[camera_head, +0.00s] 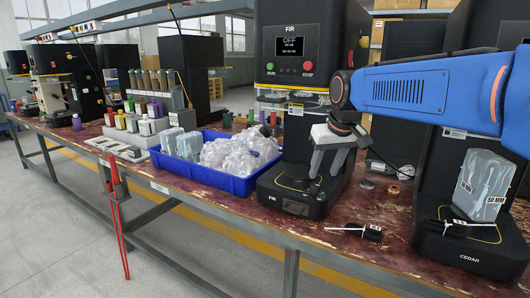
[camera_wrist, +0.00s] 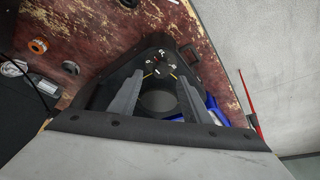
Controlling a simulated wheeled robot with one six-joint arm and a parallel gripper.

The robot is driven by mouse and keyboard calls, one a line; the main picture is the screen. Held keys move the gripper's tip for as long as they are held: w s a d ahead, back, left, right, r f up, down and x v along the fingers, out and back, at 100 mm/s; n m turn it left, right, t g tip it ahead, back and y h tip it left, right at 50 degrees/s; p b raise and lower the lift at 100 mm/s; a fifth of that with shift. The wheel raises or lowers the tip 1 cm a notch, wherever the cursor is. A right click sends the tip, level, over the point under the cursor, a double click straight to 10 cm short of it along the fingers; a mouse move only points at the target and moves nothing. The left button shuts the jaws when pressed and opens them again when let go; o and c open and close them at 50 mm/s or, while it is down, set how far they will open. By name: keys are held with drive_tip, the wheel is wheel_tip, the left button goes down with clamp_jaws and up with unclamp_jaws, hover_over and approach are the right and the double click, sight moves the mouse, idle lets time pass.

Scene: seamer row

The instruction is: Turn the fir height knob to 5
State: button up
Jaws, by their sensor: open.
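The fir machine (camera_head: 293,95) is a black column with a display reading OFF, over a black base (camera_head: 270,187) labelled FIR. My gripper (camera_head: 322,178) points down over the right part of that base, fingers apart and empty. In the wrist view my gripper (camera_wrist: 160,82) has one finger on each side of a small dark dial with white marks, which looks like the height knob (camera_wrist: 157,71). Its exact setting is too small to read. A round grey disc (camera_wrist: 158,101) lies between the fingers. I cannot tell whether the fingers touch the knob.
A blue tray (camera_head: 215,180) of clear wrapped items stands left of the fir base. The cedar machine base (camera_head: 465,245) holds a clear bag marked 50 MM at right. A black-handled tool (camera_head: 372,232) and an orange ring (camera_head: 393,190) lie on the worn red bench between.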

drive_tip(key=s+d+f, duration=0.2)
drive_tip(key=s+f, duration=0.3)
drive_tip(key=s, duration=0.4)
drive_tip(key=s+d+f+m, duration=0.1)
drive_tip(key=s+f, duration=0.4)
drive_tip(key=s, duration=0.5)
drive_tip(key=s+d+f, duration=0.3)
drive_tip(key=s+f, duration=0.3)
drive_tip(key=s, duration=0.4)
drive_tip(key=shift+s+m+h, duration=0.15)
drive_tip(key=shift+m+h, duration=0.15)
drive_tip(key=shift+m, duration=0.1)
